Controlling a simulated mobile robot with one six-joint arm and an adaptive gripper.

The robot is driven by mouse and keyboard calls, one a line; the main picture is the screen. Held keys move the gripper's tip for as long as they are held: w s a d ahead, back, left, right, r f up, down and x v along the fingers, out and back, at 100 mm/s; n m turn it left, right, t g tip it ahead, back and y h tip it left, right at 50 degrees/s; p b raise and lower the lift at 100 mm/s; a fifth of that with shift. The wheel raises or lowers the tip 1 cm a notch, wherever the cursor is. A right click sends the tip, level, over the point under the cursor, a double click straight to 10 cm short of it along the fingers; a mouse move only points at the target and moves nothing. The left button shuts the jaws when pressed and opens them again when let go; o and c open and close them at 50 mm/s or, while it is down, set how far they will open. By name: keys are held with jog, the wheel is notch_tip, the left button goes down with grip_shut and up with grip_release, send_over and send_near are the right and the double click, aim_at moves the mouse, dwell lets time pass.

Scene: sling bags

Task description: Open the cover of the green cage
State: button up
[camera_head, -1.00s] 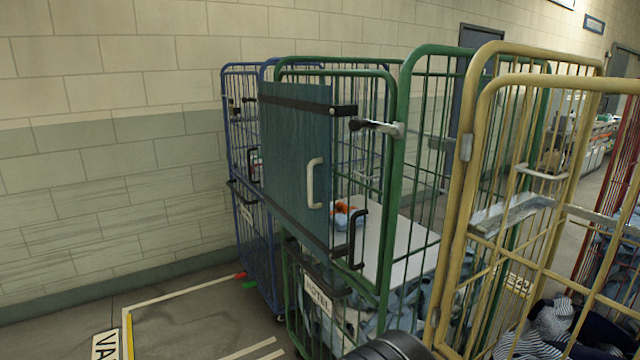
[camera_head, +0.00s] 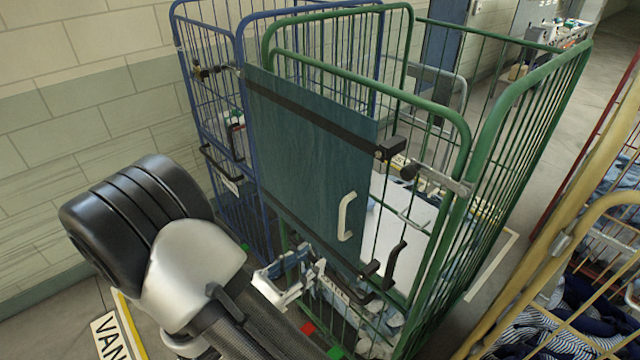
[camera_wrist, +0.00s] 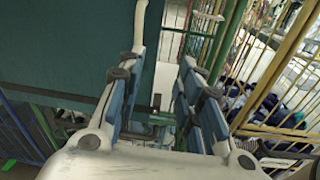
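The green cage (camera_head: 478,165) stands in the middle of the head view. Its cover is a flat teal panel (camera_head: 300,150) with dark straps and a white upright handle (camera_head: 345,218) near its right edge. The panel stands upright across the cage's front, and its right edge meets black fittings (camera_head: 388,148) on the bars. My gripper (camera_head: 296,270) is in front of the panel's lower part, below and left of the handle. In the wrist view the fingers (camera_wrist: 165,75) are spread, with no held thing visible between them. The teal panel (camera_wrist: 60,45) fills the left there.
A blue cage (camera_head: 215,120) stands close behind on the left, by the tiled wall. A yellow cage (camera_head: 560,245) with clothes (camera_head: 580,310) is at the right. Cloth and a pale board (camera_head: 405,205) lie inside the green cage. Floor shows at lower left.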

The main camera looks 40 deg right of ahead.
aim_at(340, 218)
jog(key=w+d+n+t+p, duration=0.1)
jog(key=w+d, duration=0.1)
jog(key=d, duration=0.3)
jog(key=w+d+p, duration=0.1)
jog(key=w+d, duration=0.1)
jog(key=d, duration=0.3)
jog(key=w+d+n+t+p, duration=0.1)
jog(key=w+d, duration=0.1)
jog(key=d, duration=0.3)
jog(key=shift+w+d+f+n+t, duration=0.1)
jog(key=shift+w+d+n+t, duration=0.2)
jog(key=shift+d, duration=0.05)
jog(key=shift+c, duration=0.2)
grip_shut()
